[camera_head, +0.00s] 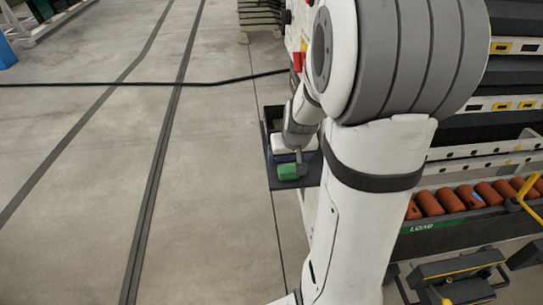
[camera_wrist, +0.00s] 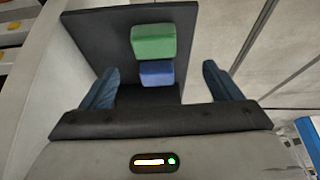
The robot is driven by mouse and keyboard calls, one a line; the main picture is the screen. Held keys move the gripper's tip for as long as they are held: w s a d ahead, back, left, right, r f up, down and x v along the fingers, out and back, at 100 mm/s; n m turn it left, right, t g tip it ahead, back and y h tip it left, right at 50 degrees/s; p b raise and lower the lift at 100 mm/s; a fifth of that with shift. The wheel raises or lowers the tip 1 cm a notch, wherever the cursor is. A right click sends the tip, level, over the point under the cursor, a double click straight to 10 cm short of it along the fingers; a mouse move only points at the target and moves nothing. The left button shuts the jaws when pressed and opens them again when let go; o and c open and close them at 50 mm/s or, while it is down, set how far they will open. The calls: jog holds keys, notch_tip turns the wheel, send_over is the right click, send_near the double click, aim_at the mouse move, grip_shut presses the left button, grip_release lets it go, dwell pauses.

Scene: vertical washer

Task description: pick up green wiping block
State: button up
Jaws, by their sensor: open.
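The green wiping block (camera_wrist: 153,43) lies on a dark tray or shelf (camera_wrist: 92,32) in the wrist view, in front of my gripper and between the lines of its fingers. It also shows in the head view as a green block (camera_head: 288,172) near the shelf's front edge. A blue block (camera_wrist: 157,73) is beside it, on the side nearer my gripper. My gripper (camera_wrist: 160,82) is open, with its two dark blue fingers apart and nothing held. In the head view my arm hides part of the shelf and most of the gripper.
A rack with several orange cylinders (camera_head: 483,196) stands at the right, by a green LOAD label (camera_head: 422,228). A black cable (camera_head: 130,85) crosses the floor at the back.

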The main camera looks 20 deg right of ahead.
aim_at(289, 169)
jog(key=x, duration=0.2)
jog(key=b+x, duration=0.1)
jog(key=x, duration=0.5)
jog(key=shift+s+d+f, duration=0.2)
jog(key=shift+d, duration=0.15)
jog(key=c, duration=1.1)
